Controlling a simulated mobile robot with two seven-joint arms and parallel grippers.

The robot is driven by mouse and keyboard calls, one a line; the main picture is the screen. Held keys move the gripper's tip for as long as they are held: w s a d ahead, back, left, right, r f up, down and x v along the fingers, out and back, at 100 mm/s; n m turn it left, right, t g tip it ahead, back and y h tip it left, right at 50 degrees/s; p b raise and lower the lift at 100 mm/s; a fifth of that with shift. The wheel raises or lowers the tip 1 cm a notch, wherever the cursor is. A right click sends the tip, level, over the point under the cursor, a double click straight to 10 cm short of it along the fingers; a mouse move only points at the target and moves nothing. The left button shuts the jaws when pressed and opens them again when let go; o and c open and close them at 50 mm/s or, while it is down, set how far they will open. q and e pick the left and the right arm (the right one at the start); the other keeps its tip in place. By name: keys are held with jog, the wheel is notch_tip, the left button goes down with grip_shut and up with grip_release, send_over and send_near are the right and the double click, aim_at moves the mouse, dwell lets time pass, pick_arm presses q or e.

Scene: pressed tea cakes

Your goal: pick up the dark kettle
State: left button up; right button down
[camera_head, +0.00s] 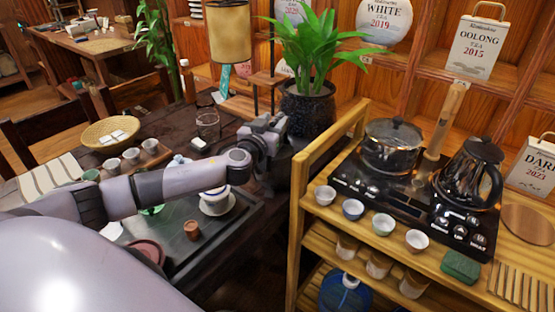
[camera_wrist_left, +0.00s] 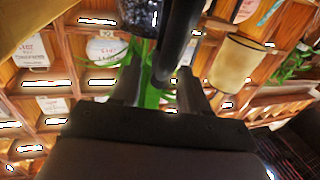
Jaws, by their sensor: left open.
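The dark kettle (camera_head: 468,184) stands upright on the right side of a black double cooker (camera_head: 412,206), on the wooden stand at the right. It is glossy and black, with a lid and a curved handle on its right. My left gripper (camera_head: 270,130) is open, well left of the kettle, by the plant pot. In the left wrist view the two fingers of my left gripper (camera_wrist_left: 162,86) are apart, with a dark upright shape beyond or between them; its exact depth is unclear. The kettle does not show in the left wrist view. My right gripper is out of view.
A dark lidded pot (camera_head: 391,148) sits on the cooker's left side. Several small cups (camera_head: 353,209) line the stand's front, with a green block (camera_head: 460,267) at right. The stand's raised wooden rail (camera_head: 328,160) and the potted plant (camera_head: 308,110) lie near my left gripper.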

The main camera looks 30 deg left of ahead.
pick_arm(q)
jog(key=shift+w+a, duration=0.1)
jog(key=shift+w, duration=0.45)
grip_shut()
dwell(1.0)
jog(key=shift+a+r, duration=0.1)
jog(key=shift+r, duration=0.1)
